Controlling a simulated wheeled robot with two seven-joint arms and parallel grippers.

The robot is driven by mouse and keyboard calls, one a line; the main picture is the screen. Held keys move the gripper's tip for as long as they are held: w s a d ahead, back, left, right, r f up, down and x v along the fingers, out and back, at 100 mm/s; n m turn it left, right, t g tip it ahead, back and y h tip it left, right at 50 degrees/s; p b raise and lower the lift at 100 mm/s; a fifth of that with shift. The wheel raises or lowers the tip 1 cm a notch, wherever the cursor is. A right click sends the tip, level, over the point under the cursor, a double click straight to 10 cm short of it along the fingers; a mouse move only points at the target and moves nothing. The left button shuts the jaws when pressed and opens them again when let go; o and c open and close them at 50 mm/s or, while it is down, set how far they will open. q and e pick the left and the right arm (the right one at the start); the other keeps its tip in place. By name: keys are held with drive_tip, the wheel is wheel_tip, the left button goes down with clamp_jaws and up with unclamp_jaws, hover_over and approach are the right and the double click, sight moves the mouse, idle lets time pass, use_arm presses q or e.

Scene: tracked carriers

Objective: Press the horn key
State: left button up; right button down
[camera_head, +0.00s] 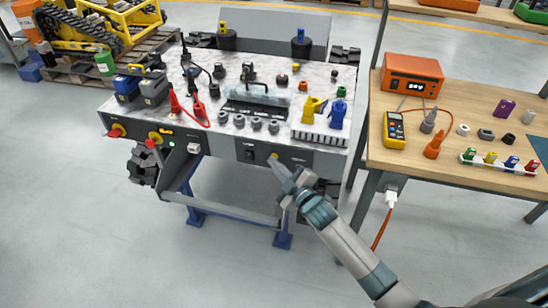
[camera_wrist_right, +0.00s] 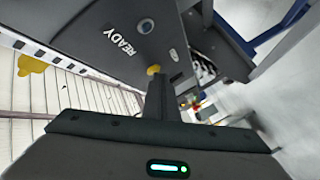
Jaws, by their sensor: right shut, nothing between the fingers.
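A small yellow key (camera_head: 275,155), which looks like the horn key, sits on the dark front panel (camera_head: 300,159) of the carrier. Its label is too small to read. The key also shows in the wrist view (camera_wrist_right: 153,70), right at the tip of my fingers. My right gripper (camera_head: 279,165) is shut and empty, and its tip reaches the panel at the key. The fingers (camera_wrist_right: 158,85) overlap the key's lower edge; I cannot tell if they touch it or if it is pushed in. My left gripper is not in view.
Above, the carrier's top (camera_head: 225,125) holds many small parts. A wooden bench (camera_head: 460,185) stands to the right.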

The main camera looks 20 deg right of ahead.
drive_tip(key=shift+s+a+p, duration=0.45)
drive_tip(key=shift+s, duration=0.2)
drive_tip(key=shift+s+a+p, duration=0.5)
drive_tip(key=shift+s+a, duration=0.2)
drive_tip(key=shift+s, duration=0.35)
drive_tip(key=shift+s+a+p, duration=0.5)
drive_tip(key=shift+s+a, duration=0.2)
drive_tip(key=shift+s, duration=0.35)
idle(1.6)
